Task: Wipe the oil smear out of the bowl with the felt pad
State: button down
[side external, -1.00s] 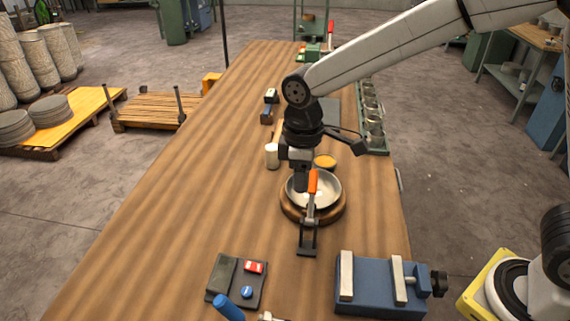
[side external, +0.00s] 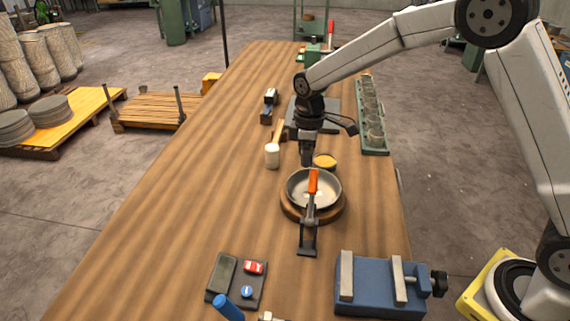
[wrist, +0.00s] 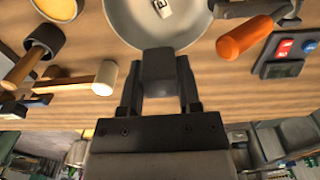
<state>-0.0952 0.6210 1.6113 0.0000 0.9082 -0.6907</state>
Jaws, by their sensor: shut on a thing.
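The bowl (side external: 298,200) is a shallow grey metal dish on a round wooden base (side external: 290,212). In the wrist view the bowl (wrist: 120,18) is cut off by the top edge, with a pale patch bearing a dark mark inside. I cannot make out an oil smear. My gripper (side external: 307,158) is just beyond the bowl's far rim, above the table. It is shut on a dark grey block, apparently the felt pad (wrist: 160,68), which sits between the fingers near the rim in the wrist view.
An orange-handled clamp (side external: 312,185) stands at the bowl's near side. A dish with yellow contents (side external: 325,160) and a white-headed mallet (side external: 272,156) are close to my gripper. The table's left side is clear.

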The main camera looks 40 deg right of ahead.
aim_at(304, 193)
jog(key=shift+f, duration=0.9)
jog(key=shift+f, duration=0.1)
jog(key=shift+f, duration=3.7)
jog(key=shift+s+d+f, duration=0.15)
jog(key=shift+d+f, duration=0.05)
jog(key=shift+d, duration=0.1)
jog(key=shift+s+d, duration=0.35)
jog(key=shift+d, duration=0.35)
jog(key=shift+s+d, duration=0.35)
jog(key=shift+d, duration=0.3)
jog(key=shift+w+a, duration=0.3)
jog(key=shift+a, duration=0.3)
jog(key=shift+w+a, duration=0.25)
jog(key=shift+a, duration=0.35)
jog(key=shift+w+a, duration=0.3)
jog(key=shift+a, duration=0.3)
jog(key=shift+d+r, duration=0.1)
jog(key=shift+r, duration=4)
